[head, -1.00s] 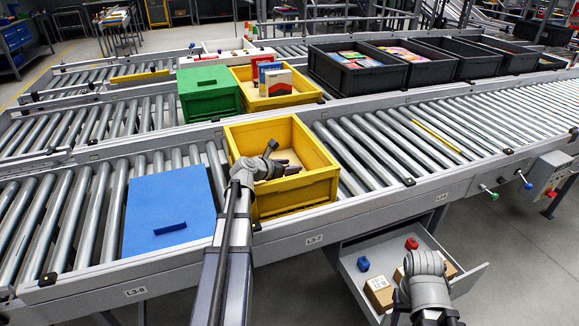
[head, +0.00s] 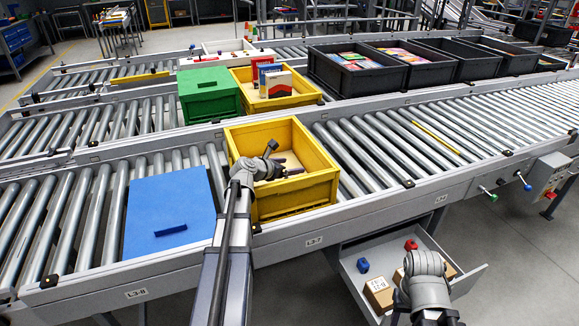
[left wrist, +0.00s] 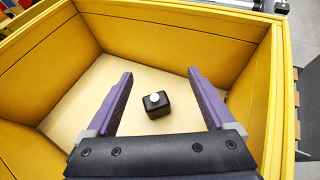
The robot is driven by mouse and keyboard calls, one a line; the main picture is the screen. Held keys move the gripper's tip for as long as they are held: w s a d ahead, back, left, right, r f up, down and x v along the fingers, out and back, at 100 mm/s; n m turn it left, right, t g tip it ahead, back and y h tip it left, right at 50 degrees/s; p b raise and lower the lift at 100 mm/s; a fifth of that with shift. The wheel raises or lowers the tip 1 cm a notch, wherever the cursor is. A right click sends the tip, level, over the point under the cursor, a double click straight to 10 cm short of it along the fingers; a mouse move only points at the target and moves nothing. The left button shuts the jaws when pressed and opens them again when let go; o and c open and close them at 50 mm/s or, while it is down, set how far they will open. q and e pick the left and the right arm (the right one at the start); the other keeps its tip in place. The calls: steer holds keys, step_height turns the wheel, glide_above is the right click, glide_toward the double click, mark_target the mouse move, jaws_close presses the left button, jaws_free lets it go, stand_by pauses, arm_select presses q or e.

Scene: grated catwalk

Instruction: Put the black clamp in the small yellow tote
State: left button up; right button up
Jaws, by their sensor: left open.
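The small yellow tote (head: 292,193) stands open on the near roller conveyor. My left gripper (head: 288,170) reaches into the tote. Its two purple fingers (left wrist: 153,97) are open, one on each side of the black block, with clear gaps; they do not touch it. In the head view the block is hidden by the gripper and tote wall. My right arm shows at the lower right, its fingers out of sight.
A blue lid or panel (head: 165,205) lies left of the tote. An open drawer (head: 452,287) below holds a blue piece (head: 363,265), a red piece (head: 411,245) and brown boxes (head: 378,292). A green box (head: 210,92) and another yellow tote (head: 290,100) stand behind.

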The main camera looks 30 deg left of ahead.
arm_select(q)
steer(key=p+v, duration=0.4)
steer(key=v, duration=0.8)
